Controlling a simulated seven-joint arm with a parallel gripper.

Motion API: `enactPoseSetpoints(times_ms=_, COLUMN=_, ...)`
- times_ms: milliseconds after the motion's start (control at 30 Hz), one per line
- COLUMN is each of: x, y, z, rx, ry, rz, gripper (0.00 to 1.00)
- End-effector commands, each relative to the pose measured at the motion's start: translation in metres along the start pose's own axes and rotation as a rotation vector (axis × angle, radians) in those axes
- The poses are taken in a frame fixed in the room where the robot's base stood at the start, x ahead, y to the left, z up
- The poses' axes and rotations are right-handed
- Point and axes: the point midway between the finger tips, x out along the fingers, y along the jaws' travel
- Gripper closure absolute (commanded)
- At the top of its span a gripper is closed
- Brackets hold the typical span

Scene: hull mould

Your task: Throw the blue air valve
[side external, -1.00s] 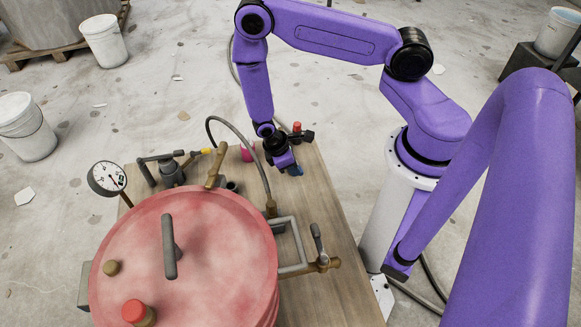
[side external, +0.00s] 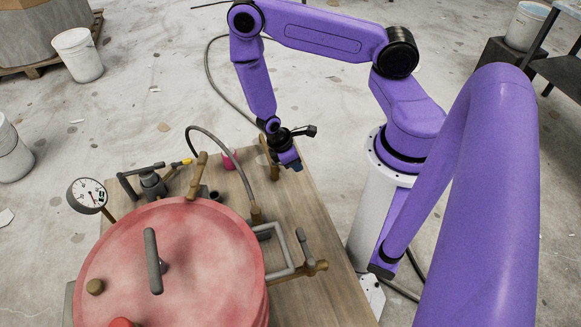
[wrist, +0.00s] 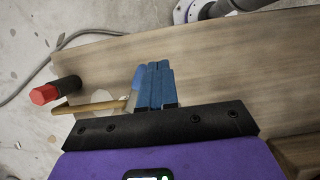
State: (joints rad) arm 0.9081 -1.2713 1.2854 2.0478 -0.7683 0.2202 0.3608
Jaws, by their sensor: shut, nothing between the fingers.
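My gripper (side external: 293,166) is low over the right part of the wooden bench, behind the pink vessel. In the wrist view its blue fingers (wrist: 158,72) are together with nothing between them. A lighter blue strip (wrist: 135,84), apparently the blue valve's lever, stands just left of the fingers at the end of a brass stem (wrist: 88,106). I cannot tell whether the fingers touch it. In the side view a brass upright (side external: 266,160) is just left of my gripper, and the blue lever cannot be told apart there.
The pink vessel (side external: 190,245) with a grey handle fills the front of the bench. A dial gauge (side external: 87,195), a hose (side external: 215,138) and a brass valve with a grey lever (side external: 312,267) stand around it. A red-ended black piece (wrist: 45,93) lies left of the fingers. Bare bench (wrist: 230,70) extends right.

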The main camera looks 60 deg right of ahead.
Motion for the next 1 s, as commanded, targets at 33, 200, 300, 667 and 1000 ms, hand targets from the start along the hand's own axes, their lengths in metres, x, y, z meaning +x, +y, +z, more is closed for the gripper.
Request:
enactPoseSetpoints(times_ms=33, x=0.001, y=0.003, z=0.003, rx=0.002, ry=0.000, rz=-0.001, gripper=1.00)
enactPoseSetpoints(times_ms=200, x=0.003, y=0.008, z=0.007, rx=-0.066, ry=0.000, rz=0.027, gripper=1.00)
enactPoseSetpoints(times_ms=300, x=0.004, y=0.011, z=0.009, rx=-0.108, ry=0.001, rz=0.044, gripper=1.00)
enactPoseSetpoints(times_ms=667, x=0.005, y=0.020, z=0.014, rx=-0.343, ry=0.003, rz=0.139, gripper=1.00)
enactPoseSetpoints(times_ms=1000, x=0.006, y=0.027, z=0.016, rx=-0.373, ry=0.004, rz=0.152, gripper=1.00)
